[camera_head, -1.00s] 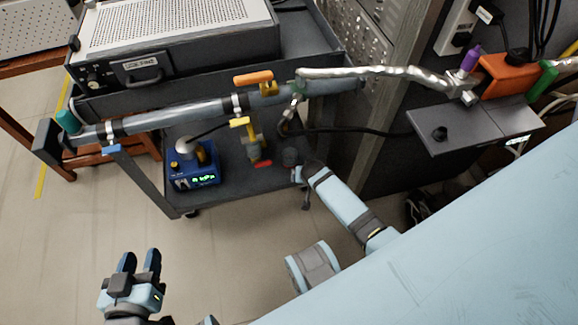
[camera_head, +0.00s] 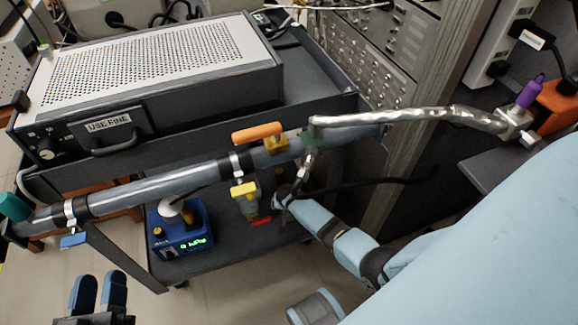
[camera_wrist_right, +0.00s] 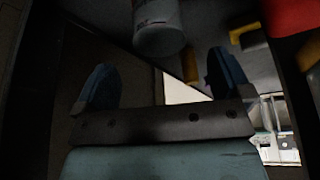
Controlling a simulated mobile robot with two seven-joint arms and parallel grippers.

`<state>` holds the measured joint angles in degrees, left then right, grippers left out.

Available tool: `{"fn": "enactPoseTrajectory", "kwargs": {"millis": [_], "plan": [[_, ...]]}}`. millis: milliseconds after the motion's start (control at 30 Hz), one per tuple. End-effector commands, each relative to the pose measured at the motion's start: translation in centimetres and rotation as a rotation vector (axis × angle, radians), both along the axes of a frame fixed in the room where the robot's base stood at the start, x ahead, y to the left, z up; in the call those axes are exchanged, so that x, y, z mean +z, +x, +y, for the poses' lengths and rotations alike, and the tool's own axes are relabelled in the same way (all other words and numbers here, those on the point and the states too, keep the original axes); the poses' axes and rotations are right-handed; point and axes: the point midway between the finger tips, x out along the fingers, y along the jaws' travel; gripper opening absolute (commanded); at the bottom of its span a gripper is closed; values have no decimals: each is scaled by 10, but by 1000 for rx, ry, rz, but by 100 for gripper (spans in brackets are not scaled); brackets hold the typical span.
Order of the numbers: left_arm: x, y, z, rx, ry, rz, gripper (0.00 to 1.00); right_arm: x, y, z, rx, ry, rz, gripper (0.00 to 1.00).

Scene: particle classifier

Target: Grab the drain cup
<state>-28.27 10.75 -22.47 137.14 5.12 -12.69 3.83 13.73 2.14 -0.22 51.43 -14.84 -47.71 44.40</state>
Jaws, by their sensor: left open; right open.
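The drain cup appears to be the grey cylinder (camera_wrist_right: 158,30) at the top of the right wrist view, with faint lettering on its side. My right gripper (camera_wrist_right: 165,78) is open, its two blue fingers apart and nothing between them. The cylinder lies beyond the fingertips, roughly in line with the gap. In the head view my right gripper (camera_head: 284,196) is under the long pipe, beside the yellow valve, and I cannot make out the cup there. My left gripper (camera_head: 99,290) is open and empty at the lower left, over the floor.
A grey pipe (camera_head: 155,196) runs across the cart (camera_head: 225,250), with an orange handle (camera_head: 257,133) and a yellow-handled valve (camera_head: 246,192). A blue pump box (camera_head: 180,235) with a green display stands on the lower shelf. A metal hose (camera_head: 400,118) crosses to the right.

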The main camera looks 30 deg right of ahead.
Motion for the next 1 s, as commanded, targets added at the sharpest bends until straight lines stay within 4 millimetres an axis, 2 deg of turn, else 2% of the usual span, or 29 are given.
{"fn": "enactPoseTrajectory", "kwargs": {"millis": [33, 233, 367, 500, 600, 900, 933, 1000], "plan": [[3, -1, -2, -9, -20, -32, 43, -10, 3, -2, 0, 0, 1, 97], [18, -3, -6, -23, -59, -88, 43, -20, 7, -4, 0, 1, -1, 97], [8, -3, -8, -37, -62, -79, 43, -35, 12, -10, 0, -1, 1, 97], [-15, -1, -10, -56, -31, -13, 43, -54, 20, -17, 0, 0, 0, 97], [-25, 0, -11, -67, -14, 23, 43, -62, 22, -19, 0, 1, 1, 97], [-27, 0, -12, -73, -4, 43, 43, -63, 24, -20, 0, 1, -1, 97], [-27, 0, -12, -73, -4, 43, 43, -63, 24, -20, 0, 1, -1, 92], [-27, 0, -12, -73, -4, 43, 43, -63, 24, -20, 0, 1, -1, 76]]}}
